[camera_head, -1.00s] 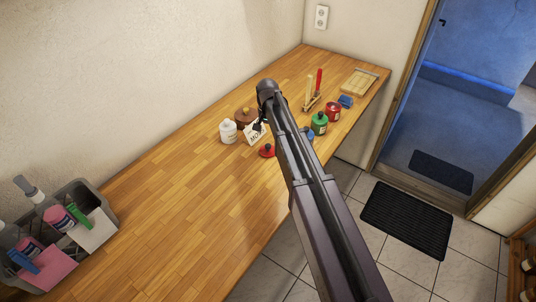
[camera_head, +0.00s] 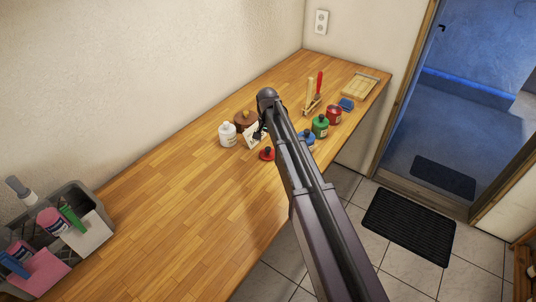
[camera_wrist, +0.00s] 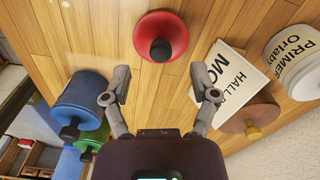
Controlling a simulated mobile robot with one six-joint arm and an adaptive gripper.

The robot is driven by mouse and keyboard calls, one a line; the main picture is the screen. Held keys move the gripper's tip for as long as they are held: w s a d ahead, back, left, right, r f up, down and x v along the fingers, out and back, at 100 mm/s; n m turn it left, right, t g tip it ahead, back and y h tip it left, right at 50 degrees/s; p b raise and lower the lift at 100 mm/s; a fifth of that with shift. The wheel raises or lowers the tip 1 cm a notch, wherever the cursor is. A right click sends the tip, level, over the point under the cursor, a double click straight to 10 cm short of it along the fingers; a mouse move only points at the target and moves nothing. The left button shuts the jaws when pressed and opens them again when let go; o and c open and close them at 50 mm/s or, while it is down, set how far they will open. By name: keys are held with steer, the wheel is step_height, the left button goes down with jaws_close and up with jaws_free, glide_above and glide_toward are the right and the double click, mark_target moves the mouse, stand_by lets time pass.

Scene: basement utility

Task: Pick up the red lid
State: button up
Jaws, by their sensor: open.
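The red lid (camera_head: 267,154) lies on the wooden worktop, just left of my arm in the head view. In the wrist view the red lid (camera_wrist: 170,27) is round with a black knob, near the top middle. My gripper (camera_wrist: 159,97) is open and empty, its two fingers spread wide. In the picture the lid sits above the gap between the fingertips, with no contact visible. In the head view my arm hides much of the gripper.
A white sign (camera_wrist: 232,78), a white primer pot (camera_wrist: 293,62) and a brown lidded pot (camera_wrist: 248,114) stand right in the wrist view. Blue (camera_wrist: 82,98) and green (camera_wrist: 95,138) pots are left. A grey caddy (camera_head: 92,240) stands at the worktop's near left.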

mark_target(268, 148)
steer(key=shift+w+f+b, duration=0.15)
steer(key=shift+f+b, duration=0.55)
steer(key=shift+f, duration=0.05)
steer(key=shift+w+f+b, duration=0.1)
steer(key=shift+f+b, duration=0.6)
steer(key=shift+f, duration=0.05)
steer(key=shift+f+b, duration=1.05)
jaws_close()
